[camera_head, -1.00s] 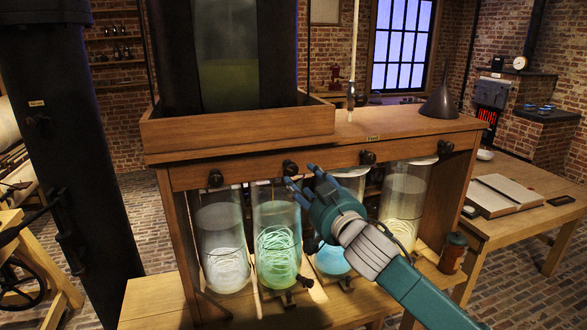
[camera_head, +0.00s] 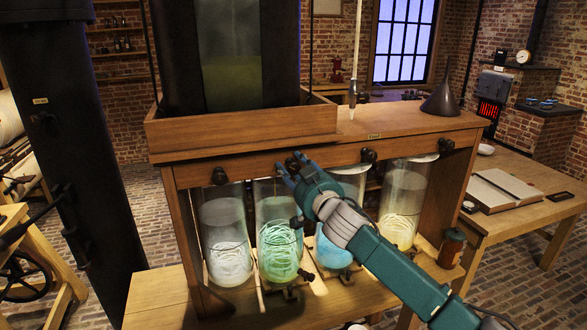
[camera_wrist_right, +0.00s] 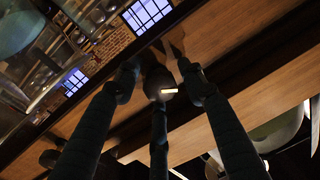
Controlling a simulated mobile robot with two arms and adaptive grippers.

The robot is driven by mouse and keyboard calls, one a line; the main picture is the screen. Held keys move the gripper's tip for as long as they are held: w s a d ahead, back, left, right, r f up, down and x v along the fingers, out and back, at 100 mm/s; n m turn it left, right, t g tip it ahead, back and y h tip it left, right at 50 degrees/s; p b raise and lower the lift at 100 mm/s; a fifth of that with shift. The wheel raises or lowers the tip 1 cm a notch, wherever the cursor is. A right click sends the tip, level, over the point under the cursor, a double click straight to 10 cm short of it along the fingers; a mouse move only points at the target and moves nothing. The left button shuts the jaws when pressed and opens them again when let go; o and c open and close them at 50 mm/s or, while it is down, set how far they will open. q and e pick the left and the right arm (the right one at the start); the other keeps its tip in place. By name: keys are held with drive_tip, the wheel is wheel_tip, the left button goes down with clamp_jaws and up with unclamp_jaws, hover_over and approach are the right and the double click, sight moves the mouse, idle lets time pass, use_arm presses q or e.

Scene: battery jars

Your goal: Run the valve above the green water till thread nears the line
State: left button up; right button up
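The glass jar of green water (camera_head: 279,238) stands second from the left under the wooden bench, with pale coiled thread inside. A line on it is too small to make out. The dark round valve knob (camera_head: 292,164) above it is on the bench's front rail, partly covered by my right gripper (camera_head: 288,170). In the right wrist view, my gripper's three fingers (camera_wrist_right: 158,86) are spread around the knob (camera_wrist_right: 160,80), with narrow gaps showing beside it. My left gripper is not in view.
Similar knobs (camera_head: 219,176) line the rail above a pale jar (camera_head: 225,240), a blue jar (camera_head: 333,251) and a yellowish jar (camera_head: 401,205). My right forearm crosses before the blue jar. A brown pot (camera_head: 452,247) stands at the bench's right end.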

drive_tip(key=c, duration=0.7)
drive_tip(key=shift+f+m+b, duration=0.25)
drive_tip(key=shift+m+b, duration=0.35)
drive_tip(key=shift+m, duration=0.4)
drive_tip(key=shift+c, duration=0.2)
drive_tip(key=shift+r+m, duration=0.15)
drive_tip(key=shift+m, duration=0.85)
drive_tip(key=o, duration=1.1)
drive_tip(key=shift+o, duration=0.2)
